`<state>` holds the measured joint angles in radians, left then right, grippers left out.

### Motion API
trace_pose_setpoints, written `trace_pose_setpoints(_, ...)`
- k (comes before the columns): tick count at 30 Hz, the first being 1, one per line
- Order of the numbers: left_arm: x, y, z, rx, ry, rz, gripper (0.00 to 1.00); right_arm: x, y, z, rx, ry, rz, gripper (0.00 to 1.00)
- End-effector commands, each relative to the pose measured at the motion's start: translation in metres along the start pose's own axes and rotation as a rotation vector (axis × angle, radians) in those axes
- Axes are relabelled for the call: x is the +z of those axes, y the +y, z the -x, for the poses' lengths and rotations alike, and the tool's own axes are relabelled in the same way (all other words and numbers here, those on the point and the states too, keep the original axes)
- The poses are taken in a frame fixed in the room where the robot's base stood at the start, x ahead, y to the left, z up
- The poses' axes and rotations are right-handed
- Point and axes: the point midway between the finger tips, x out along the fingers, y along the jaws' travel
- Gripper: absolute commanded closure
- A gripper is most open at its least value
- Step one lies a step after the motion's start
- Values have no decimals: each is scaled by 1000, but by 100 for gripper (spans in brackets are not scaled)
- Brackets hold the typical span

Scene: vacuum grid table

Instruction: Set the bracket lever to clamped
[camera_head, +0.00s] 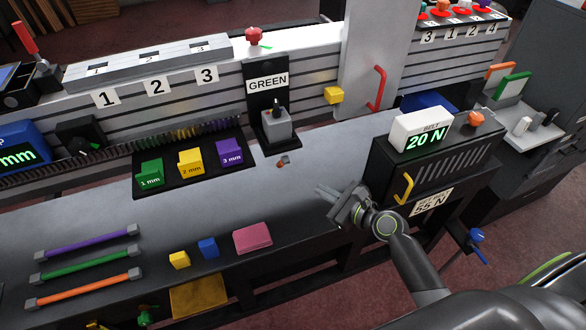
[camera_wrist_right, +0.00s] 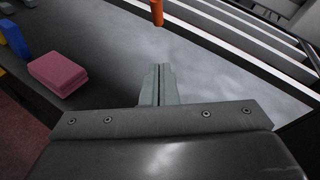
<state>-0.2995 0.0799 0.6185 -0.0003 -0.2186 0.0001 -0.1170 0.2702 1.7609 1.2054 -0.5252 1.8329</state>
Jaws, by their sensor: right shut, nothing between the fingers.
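A lever with a blue handle (camera_head: 477,240) hangs at the right edge of the table, below the force box; a dark mount holds it. It is the most lever-like part on a bracket, but no label marks it, and I cannot tell its setting. My right gripper (camera_head: 322,194) is over the grey table top, left of the force box and well away from the blue handle. Its fingers (camera_wrist_right: 160,80) are shut and empty in the right wrist view. My left gripper is not in view.
The black force box (camera_head: 430,165) with a yellow handle stands right of my gripper. A small orange peg (camera_head: 283,162) is on the table; an orange peg also shows in the wrist view (camera_wrist_right: 157,12). A pink block (camera_head: 252,238) lies near the front edge.

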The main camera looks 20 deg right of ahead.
Motion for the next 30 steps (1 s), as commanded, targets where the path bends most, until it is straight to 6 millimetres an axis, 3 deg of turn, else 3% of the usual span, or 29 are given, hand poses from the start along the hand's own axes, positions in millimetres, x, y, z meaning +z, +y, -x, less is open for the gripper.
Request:
trace_pose_setpoints(3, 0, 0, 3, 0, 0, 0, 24, 2, 0, -26, 0, -2, -2, 100)
trace_pose_setpoints(11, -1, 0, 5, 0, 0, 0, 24, 2, 0, -73, 2, -1, -2, 100)
trace_pose_setpoints(12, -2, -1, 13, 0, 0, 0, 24, 12, -1, -77, 1, -4, -1, 100)
trace_pose_setpoints(19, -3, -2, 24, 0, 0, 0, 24, 27, 0, -95, 1, -1, -1, 100)
trace_pose_setpoints(30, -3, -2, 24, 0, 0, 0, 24, 29, 0, -98, 0, -1, 1, 100)
